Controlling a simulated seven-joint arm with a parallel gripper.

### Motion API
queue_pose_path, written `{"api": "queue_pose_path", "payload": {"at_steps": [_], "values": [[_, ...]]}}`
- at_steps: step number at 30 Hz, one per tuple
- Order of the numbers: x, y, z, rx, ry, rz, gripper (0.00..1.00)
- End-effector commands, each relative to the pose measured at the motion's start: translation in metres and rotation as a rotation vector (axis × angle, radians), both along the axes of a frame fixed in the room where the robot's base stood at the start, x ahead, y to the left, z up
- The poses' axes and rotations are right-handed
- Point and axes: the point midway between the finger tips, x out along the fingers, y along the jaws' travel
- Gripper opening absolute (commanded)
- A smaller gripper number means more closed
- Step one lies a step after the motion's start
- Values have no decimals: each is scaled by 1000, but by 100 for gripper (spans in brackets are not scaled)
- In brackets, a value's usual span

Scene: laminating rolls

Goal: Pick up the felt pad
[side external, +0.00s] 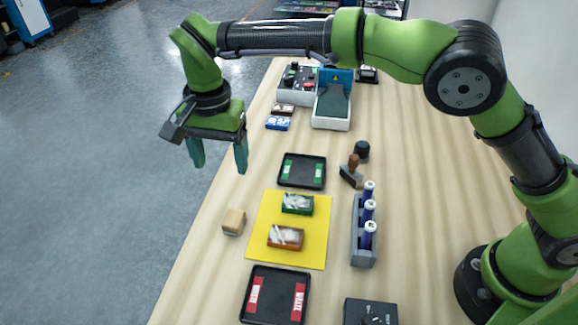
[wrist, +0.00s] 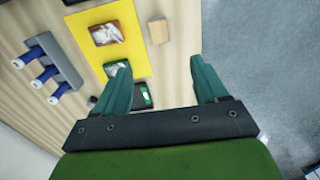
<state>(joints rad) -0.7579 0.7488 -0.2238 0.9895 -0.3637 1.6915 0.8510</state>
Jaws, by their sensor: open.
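A small tan block (side external: 233,222), the likeliest felt pad in view, sits on the wooden table near its left edge. It lies just left of the yellow mat and also shows at the top of the wrist view (wrist: 158,31). It has a paler side face, and I cannot tell its material for sure. My gripper (side external: 218,162) is open and empty, held high near the table's left edge, apart from the block. In the wrist view its two teal fingers (wrist: 160,78) are spread wide, with the block beyond their tips.
The yellow mat (side external: 262,208) bears a green-edged and an orange-edged box. A black tray (side external: 302,157) with green labels lies behind, and a red-labelled tray (side external: 274,297) in front. A grey rack (side external: 361,250) of blue-and-white bottles and a brown-handled stamp (side external: 352,172) stand right.

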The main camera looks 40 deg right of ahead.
Motion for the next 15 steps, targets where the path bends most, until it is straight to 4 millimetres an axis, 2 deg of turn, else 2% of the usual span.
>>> {"api": "queue_pose_path", "payload": {"at_steps": [5,15], "values": [[-2,-1,-27,-5,13,-20,72],[-2,-2,-98,-3,11,-19,72]]}}
